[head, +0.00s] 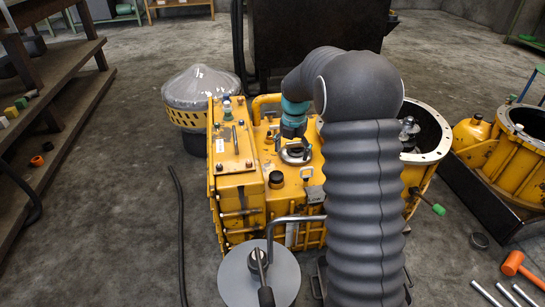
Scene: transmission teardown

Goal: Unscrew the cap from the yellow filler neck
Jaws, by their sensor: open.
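The yellow transmission housing (235,205) stands on the floor in the middle of the head view. A black round cap (276,177) sits on a short yellow neck on its top, and looks like the filler cap. My gripper (293,133) points down above the housing, behind the cap and slightly right of it in the picture. It is open and apart from the cap, with nothing seen in it. Its fingertips are small and hard to make out. A round metal ring (295,154) with a handle lies just below it. My arm hides the housing's right middle part.
A grey disc (259,278) with a bent handle stands in front. An open yellow bell housing (427,150) is right of my arm. A wooden shelf (60,110) stands left. An orange mallet (513,263) and steel rods lie front right. The left floor is mostly clear, with a black hose (181,230).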

